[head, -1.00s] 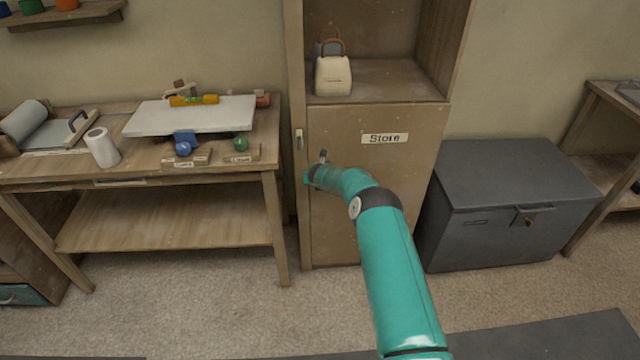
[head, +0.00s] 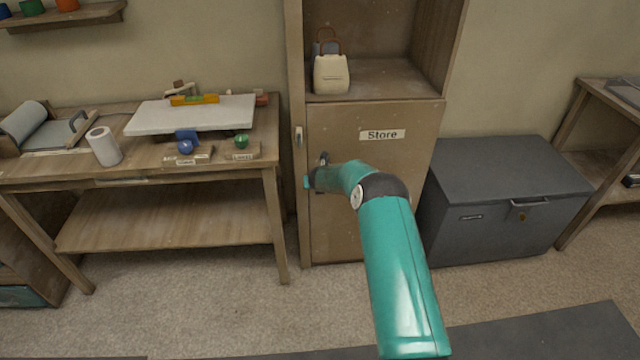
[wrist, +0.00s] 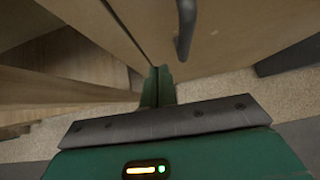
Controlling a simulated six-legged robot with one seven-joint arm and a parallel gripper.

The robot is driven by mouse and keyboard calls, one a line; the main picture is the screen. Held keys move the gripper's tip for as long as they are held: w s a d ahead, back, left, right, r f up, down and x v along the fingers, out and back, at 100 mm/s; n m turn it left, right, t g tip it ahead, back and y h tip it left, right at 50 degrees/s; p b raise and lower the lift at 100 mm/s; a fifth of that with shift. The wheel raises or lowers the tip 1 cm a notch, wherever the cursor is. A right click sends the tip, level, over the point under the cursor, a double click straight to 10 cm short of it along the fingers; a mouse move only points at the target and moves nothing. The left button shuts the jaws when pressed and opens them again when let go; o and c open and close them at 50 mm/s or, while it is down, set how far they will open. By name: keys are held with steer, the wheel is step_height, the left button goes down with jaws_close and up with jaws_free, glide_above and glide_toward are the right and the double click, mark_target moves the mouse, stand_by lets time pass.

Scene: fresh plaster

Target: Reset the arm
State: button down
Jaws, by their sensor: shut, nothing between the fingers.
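My teal arm reaches up from the bottom of the head view toward the closed lower door of the store cabinet (head: 372,220).
A wooden workbench (head: 170,228) with a white board (head: 190,115), a paper roll (head: 104,147) and a level (head: 194,99) stands at left. A cream bag (head: 331,75) sits in the cabinet's open upper part. A grey chest (head: 505,195) stands at right. The floor in front is clear.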

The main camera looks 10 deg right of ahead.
steer(key=d+v, duration=0.1)
steer(key=v, duration=0.6)
steer(key=shift+a, duration=0.25)
steer(key=s+a+r+n+y, duration=0.1)
steer(key=s+a+r+n, duration=0.2)
steer(key=r+n, duration=0.35)
steer(key=s+a+r+n+t+y, duration=0.1)
steer(key=s+a+r+n+y, duration=0.15)
steer(key=r, duration=0.75)
steer(key=s+a+r+n, duration=0.25)
steer(key=r+n, duration=0.25)
steer(key=r, duration=0.3)
steer(key=s+a+r+n+y, duration=0.1)
steer(key=s+a+r+n, duration=0.1)
steer(key=s+r+n, duration=0.85)
steer(key=s+d+n+g+h, duration=0.1)
steer(key=s+n, duration=0.6)
steer(key=s, duration=0.9)
steer(key=s+d+f+n+g+h, duration=0.1)
steer(key=s+n, duration=0.5)
steer(key=s, duration=1.1)
steer(key=d+g+h, duration=0.1)
steer(key=d+g, duration=0.1)
steer(key=shift+s+d+n, duration=0.3)
steer(key=shift+n, duration=0.05)
